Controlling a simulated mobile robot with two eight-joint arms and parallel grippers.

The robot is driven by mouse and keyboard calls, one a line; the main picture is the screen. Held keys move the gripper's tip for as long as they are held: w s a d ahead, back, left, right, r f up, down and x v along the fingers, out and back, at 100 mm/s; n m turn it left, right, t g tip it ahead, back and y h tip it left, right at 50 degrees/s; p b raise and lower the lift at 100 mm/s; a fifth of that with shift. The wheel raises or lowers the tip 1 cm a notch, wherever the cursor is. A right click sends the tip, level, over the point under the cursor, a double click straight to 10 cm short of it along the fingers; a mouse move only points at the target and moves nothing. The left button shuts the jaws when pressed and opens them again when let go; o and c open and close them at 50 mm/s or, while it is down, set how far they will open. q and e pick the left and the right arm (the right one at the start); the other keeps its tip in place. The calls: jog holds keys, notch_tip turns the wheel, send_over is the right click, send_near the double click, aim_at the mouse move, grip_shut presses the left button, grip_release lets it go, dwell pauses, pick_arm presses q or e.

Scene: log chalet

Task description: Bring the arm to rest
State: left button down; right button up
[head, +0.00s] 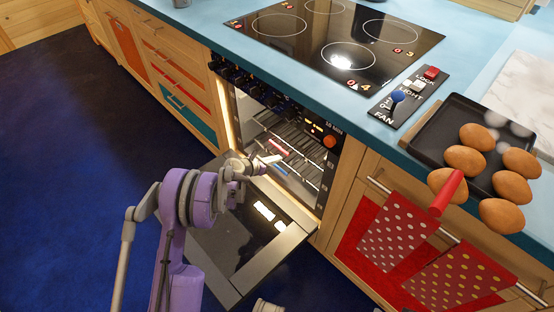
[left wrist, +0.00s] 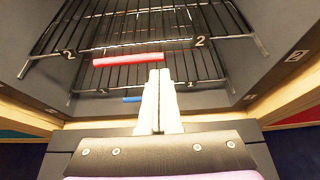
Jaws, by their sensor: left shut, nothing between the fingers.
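My left gripper (head: 270,160) reaches in from the left in the head view, in front of the open oven (head: 285,150) and above its lowered door (head: 262,245). In the left wrist view its two pale fingers (left wrist: 160,78) are together with nothing between them. Beyond them are the oven's wire racks, marked 2 and 1. The fingers appear apart from both bars, though the exact gap is hard to judge. My right gripper does not show.
A black cooktop (head: 335,30) and a switch panel (head: 405,97) are on the blue counter. A dark tray (head: 437,136) at right holds several brown eggs. Dotted red cloths (head: 395,232) hang from a rail below. The blue floor (head: 80,150) at left is clear.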

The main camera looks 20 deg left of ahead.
pick_arm(q)
jog(key=p+v, duration=0.2)
jog(key=v, duration=0.8)
jog(key=shift+s+a, duration=0.2)
jog(key=shift+s, duration=0.15)
